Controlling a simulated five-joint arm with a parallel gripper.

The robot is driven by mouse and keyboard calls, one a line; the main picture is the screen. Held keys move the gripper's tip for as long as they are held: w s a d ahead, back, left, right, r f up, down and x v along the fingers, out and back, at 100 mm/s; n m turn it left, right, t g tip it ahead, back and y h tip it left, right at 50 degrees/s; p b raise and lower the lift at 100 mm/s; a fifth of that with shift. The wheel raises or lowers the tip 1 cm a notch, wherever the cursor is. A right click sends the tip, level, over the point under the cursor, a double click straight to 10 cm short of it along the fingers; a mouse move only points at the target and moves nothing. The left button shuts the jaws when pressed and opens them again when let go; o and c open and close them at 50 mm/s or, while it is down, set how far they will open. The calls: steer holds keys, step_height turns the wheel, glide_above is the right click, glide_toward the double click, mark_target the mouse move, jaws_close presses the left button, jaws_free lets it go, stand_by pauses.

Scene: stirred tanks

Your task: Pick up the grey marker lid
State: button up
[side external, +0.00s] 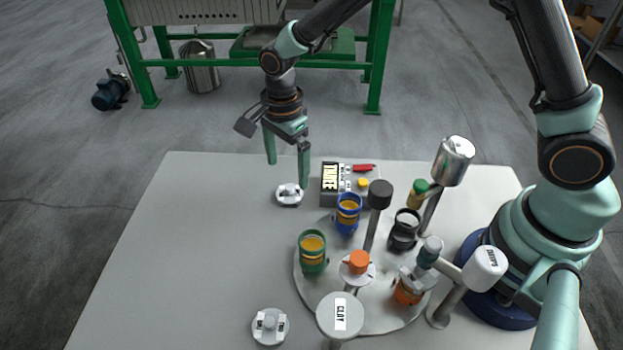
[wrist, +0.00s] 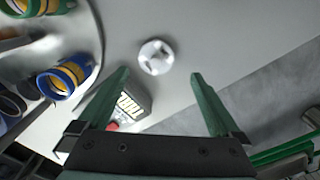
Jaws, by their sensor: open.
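A small round pale grey-white lid with a raised knob (side external: 289,194) lies flat on the table, left of the black-and-grey timer box. It also shows in the wrist view (wrist: 155,57), just beyond the fingertips and roughly midway between them. A similar lid with dark markings (side external: 270,326) lies near the front of the table. I cannot tell for sure which one is the grey marker lid. My gripper (side external: 288,175) points down above the first lid, with its green fingers apart and nothing between them. The fingers show in the wrist view too (wrist: 160,75).
A timer box (side external: 330,184) stands close to the right of my gripper. A round plate (side external: 378,318) carries green, blue, black and orange vessels. Stirrer posts with a silver head (side external: 454,160) and white heads stand around it. The table's left side is clear.

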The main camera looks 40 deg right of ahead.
mark_target(290, 187)
steer(key=shift+s+a+f, duration=0.1)
steer(key=shift+s+f, duration=0.05)
steer(key=shift+f, duration=1.2)
steer(key=shift+s+f, duration=0.15)
steer(key=shift+f, duration=1.15)
steer(key=c, duration=1.3)
